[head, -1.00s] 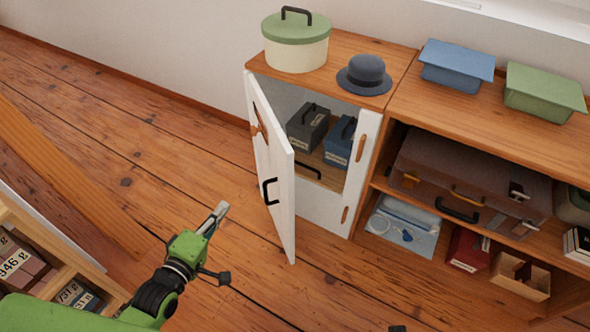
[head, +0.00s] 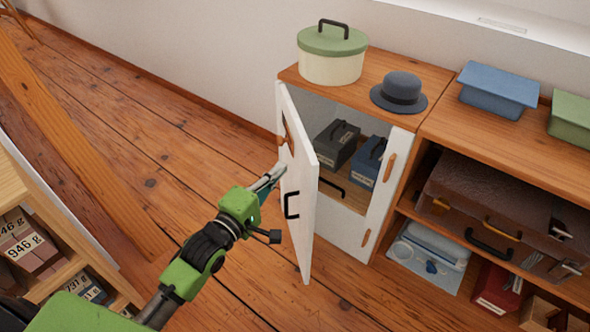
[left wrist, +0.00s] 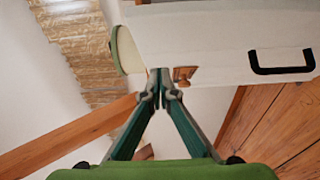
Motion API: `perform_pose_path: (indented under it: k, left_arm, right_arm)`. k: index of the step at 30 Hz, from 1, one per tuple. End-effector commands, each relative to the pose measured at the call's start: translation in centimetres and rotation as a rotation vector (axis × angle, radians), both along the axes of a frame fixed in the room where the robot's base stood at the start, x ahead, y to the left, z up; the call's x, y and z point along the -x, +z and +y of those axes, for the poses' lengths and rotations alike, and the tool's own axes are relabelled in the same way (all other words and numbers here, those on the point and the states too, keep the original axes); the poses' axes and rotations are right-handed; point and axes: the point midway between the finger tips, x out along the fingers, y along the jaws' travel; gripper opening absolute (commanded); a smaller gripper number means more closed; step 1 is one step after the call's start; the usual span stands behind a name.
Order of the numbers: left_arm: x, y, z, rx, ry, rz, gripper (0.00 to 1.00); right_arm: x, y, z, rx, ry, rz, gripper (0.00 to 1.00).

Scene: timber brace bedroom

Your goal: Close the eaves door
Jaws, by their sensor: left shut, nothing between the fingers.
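The white eaves door (head: 303,200) stands ajar on the front of a low wooden cabinet (head: 362,100). It is hinged at the left and swung outward. Its black handle (head: 291,205) is on the outer face, also seen in the left wrist view (left wrist: 282,62). My left gripper (head: 272,178) is shut and empty, at the door's outer side in the head view. In the left wrist view its fingertips (left wrist: 160,85) meet close to the door's face; I cannot tell whether they touch it. My right gripper is not in view.
Dark grey (head: 336,145) and blue (head: 367,160) boxes sit inside the cabinet. A green-lidded tin (head: 332,55) and grey hat (head: 399,92) stand on top. An open shelf joins at right. A shelf with labelled boxes (head: 35,245) is at lower left.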

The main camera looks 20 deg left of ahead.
Motion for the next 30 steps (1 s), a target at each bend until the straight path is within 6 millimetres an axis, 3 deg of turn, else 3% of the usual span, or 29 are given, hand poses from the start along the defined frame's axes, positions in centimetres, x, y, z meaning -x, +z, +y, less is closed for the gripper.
perform_pose_path:
  k: [9, 30]
  left_arm:
    - [-2.3, -0.1, -3.2, 0.000, -0.001, 0.000, 0.00]
    - [-3.1, 0.1, -4.0, 0.004, 0.016, 0.001, 0.00]
  right_arm:
    - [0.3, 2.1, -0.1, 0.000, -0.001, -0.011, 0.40]
    - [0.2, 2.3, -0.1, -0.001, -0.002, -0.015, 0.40]
